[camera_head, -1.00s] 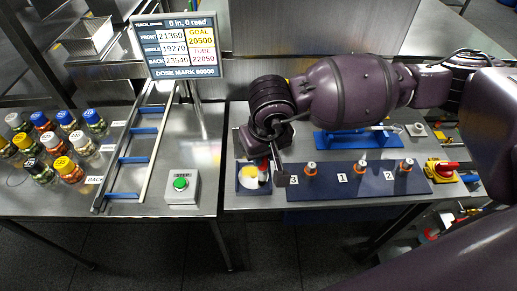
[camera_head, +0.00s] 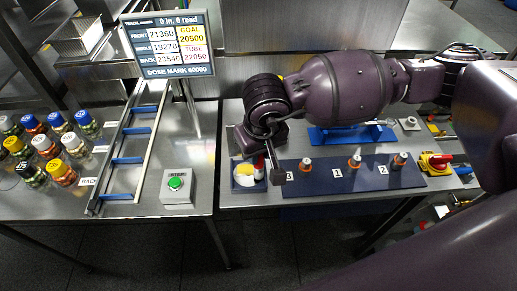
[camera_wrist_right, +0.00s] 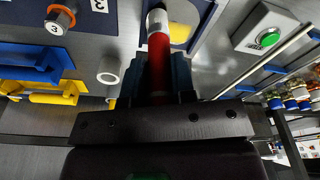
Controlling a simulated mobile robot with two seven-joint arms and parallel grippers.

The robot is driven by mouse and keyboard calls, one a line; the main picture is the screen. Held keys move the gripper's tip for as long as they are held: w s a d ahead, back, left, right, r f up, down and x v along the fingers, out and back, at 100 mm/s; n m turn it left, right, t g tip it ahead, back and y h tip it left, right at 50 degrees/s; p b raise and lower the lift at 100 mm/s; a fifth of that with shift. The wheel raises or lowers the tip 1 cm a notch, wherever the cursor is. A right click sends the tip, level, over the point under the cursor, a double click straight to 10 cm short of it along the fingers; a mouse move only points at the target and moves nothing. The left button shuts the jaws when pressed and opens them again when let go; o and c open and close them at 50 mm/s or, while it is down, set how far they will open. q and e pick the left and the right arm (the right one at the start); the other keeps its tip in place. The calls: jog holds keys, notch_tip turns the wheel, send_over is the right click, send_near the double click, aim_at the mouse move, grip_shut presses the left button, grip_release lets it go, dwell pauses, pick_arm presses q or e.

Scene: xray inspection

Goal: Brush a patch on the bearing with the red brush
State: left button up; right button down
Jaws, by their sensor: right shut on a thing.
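My right gripper (camera_head: 262,155) is shut on the red brush (camera_head: 259,169), which points down at the small blue tray (camera_head: 238,187). In the wrist view my right gripper (camera_wrist_right: 158,78) grips the red handle (camera_wrist_right: 158,60), with its pale tip (camera_wrist_right: 157,22) beside a yellow-white patch (camera_wrist_right: 180,32). I cannot tell whether the tip touches it. Several orange-ringed pieces, one of them by label 3 (camera_head: 304,165), stand on a dark blue plate (camera_head: 320,188) to the right of the tray. I cannot tell which is the bearing. My left gripper is not in view.
A grey box with a green button (camera_head: 176,184) stands left of the tray. Beyond it are a rail rack (camera_head: 128,160), bottles (camera_head: 45,146) and a dose screen (camera_head: 168,45). A blue holder (camera_head: 340,136) lies behind the plate; a red-yellow switch (camera_head: 436,162) is at right.

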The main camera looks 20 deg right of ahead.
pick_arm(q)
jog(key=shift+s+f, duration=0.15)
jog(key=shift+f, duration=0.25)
pick_arm(e)
jog(key=shift+f, duration=0.4)
pick_arm(q)
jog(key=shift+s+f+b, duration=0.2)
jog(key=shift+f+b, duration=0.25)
jog(key=shift+b, duration=0.1)
dwell(1.9)
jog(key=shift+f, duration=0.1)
pick_arm(e)
jog(key=shift+a+f, duration=0.1)
jog(key=shift+a, duration=0.05)
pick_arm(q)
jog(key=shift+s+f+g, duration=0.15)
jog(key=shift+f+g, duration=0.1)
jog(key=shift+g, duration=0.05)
pick_arm(e)
jog(key=shift+w+a, duration=0.15)
jog(key=shift+a, duration=0.4)
jog(key=shift+w+a, duration=0.15)
jog(key=shift+a, duration=0.35)
jog(key=shift+a, duration=0.15)
